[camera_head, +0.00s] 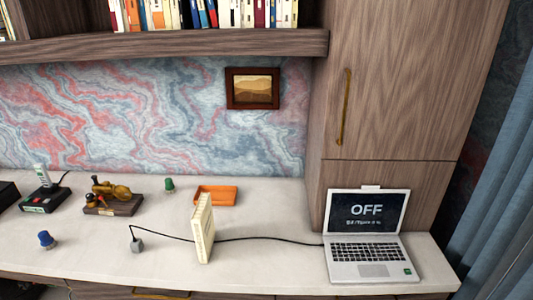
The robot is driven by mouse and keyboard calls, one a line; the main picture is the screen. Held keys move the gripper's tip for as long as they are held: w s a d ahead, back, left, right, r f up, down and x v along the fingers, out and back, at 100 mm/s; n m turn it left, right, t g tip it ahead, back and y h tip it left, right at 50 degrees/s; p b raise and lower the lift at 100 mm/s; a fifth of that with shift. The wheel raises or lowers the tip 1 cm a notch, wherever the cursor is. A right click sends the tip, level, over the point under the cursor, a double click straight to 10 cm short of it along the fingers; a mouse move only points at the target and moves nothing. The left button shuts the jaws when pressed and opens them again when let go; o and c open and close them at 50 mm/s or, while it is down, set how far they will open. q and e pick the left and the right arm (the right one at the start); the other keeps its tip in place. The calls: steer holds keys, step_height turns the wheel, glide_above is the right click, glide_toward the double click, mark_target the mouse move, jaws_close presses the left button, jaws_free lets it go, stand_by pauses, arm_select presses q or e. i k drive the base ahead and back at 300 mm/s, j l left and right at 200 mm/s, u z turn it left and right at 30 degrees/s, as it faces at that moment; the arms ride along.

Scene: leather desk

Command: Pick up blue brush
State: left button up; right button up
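A small blue object (46,239) stands on the left part of the white desktop, near the front edge. It has a rounded blue top and is the only small blue item on the desk, so I take it for the blue brush; its bristles are too small to tell. Nothing touches it. Neither of my grippers shows in the head view.
A green item (169,184) and an orange tray (215,195) stand farther back. A figurine (110,198), a black device (44,199) and an open laptop (371,258) also stand here.

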mark_target(48, 242)
steer(key=u, duration=1.6)
